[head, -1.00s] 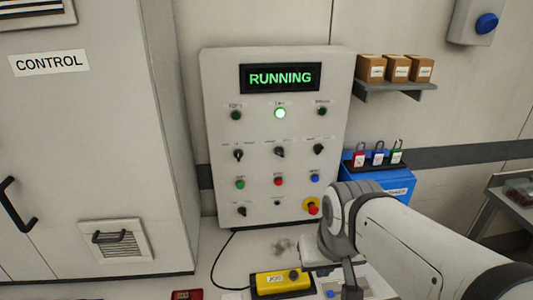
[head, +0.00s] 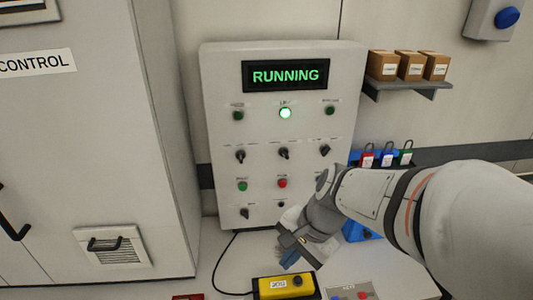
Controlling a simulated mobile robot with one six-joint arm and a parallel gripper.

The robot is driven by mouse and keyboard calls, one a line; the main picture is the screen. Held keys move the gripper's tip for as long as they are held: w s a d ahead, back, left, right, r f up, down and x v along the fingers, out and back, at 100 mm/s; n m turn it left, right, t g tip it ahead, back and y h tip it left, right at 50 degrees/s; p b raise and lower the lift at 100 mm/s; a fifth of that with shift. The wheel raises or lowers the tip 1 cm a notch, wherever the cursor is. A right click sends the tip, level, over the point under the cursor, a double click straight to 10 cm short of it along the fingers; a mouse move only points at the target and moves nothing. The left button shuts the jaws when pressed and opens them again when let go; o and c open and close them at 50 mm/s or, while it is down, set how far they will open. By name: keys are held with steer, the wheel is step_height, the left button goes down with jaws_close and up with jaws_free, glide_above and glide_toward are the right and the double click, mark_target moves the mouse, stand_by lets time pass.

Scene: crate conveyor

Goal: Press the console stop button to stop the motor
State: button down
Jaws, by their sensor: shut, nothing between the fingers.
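The grey console (head: 222,135) stands upright against the wall, and its display (head: 286,76) reads RUNNING in green. A red button (head: 282,183) sits in the lower button row, with a green button (head: 242,185) to its left; their small labels are too blurred to read. A green lamp (head: 285,113) is lit under the display. My gripper (head: 290,259) is shut and empty, in front of the console's lower edge, below and apart from the red button in the picture. My arm hides the lower right of the console.
A yellow box (head: 285,288) lies on the bench below my gripper. A shelf with small cartons (head: 410,66) is above. A large cabinet (head: 90,150) stands at left.

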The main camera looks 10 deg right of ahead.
mark_target(283, 184)
steer(key=w+a+f+m+t+y+p, duration=0.25)
steer(key=w+m+y, duration=0.6)
steer(key=m, duration=1.25)
steer(key=w+d+f+m+t+h, duration=0.2)
steer(key=w+m, duration=0.4)
steer(key=m, duration=0.3)
steer(key=w+d+f+m+t+h, duration=0.2)
steer(key=w+d+f+m+t, duration=0.2)
steer(key=m, duration=0.5)
steer(key=shift+w+d+m, duration=0.4)
steer(key=shift+w+d, duration=0.45)
steer(key=shift+d, duration=0.35)
steer(key=shift+t, duration=0.25)
steer(key=w+p, duration=0.1)
steer(key=w, duration=0.7)
steer(key=shift+w, duration=0.4)
steer(key=shift+w, duration=0.1)
